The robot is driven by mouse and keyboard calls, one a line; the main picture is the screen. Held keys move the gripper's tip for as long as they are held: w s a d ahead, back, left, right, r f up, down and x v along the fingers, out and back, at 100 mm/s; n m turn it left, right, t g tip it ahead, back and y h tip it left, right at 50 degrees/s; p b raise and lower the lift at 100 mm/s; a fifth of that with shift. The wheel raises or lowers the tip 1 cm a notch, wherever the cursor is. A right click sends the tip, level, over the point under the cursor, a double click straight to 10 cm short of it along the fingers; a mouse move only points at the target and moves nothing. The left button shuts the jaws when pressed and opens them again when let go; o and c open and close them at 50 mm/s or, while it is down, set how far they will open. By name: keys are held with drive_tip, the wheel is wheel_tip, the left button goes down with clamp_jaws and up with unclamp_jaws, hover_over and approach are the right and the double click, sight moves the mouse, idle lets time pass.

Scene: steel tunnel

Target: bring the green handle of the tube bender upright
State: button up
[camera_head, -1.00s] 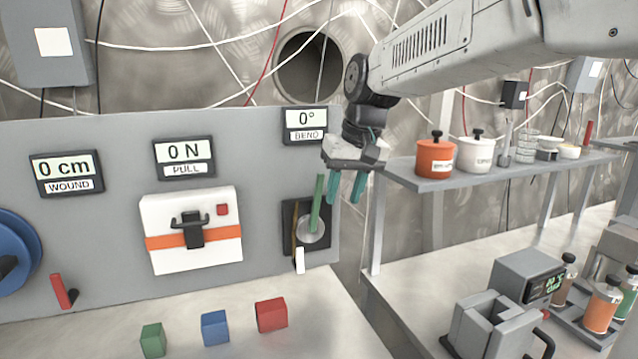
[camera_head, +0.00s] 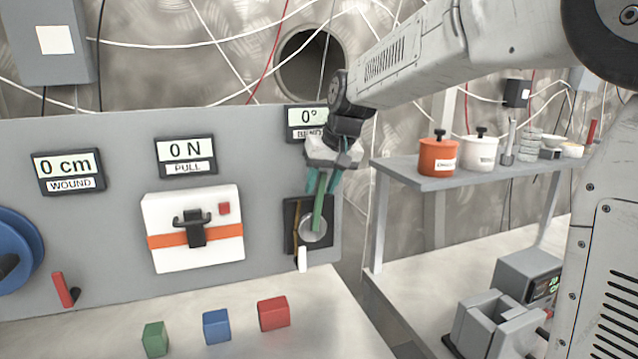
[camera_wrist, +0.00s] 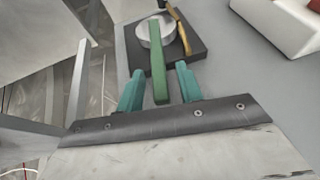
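The tube bender is a dark plate (camera_head: 291,238) on the grey panel, with a round light disc (camera_head: 315,229), a green handle (camera_head: 318,206) and a brown tube with a white end (camera_head: 302,259). The handle points up from the disc, leaning slightly. My gripper (camera_head: 322,190) is at the handle's upper part. In the wrist view, the green handle (camera_wrist: 158,75) reaches between the two teal fingertips of my gripper (camera_wrist: 158,80), with a gap visible on each side. The fingers are open. The display (camera_head: 305,117) above reads 0°, its label partly hidden by my wrist.
A shelf (camera_head: 440,182) with an orange pot (camera_head: 437,157) and a white pot (camera_head: 480,152) stands right of the panel. A white box (camera_head: 165,217) with a black clasp is left of the bender. Green, blue and red cubes (camera_head: 273,314) lie on the bench below.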

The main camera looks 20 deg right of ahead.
clamp_jaws()
drive_tip(key=shift+a+r+h, duration=0.1)
drive_tip(key=shift+a+h, duration=0.8)
drive_tip(key=shift+a, duration=0.15)
unclamp_jaws()
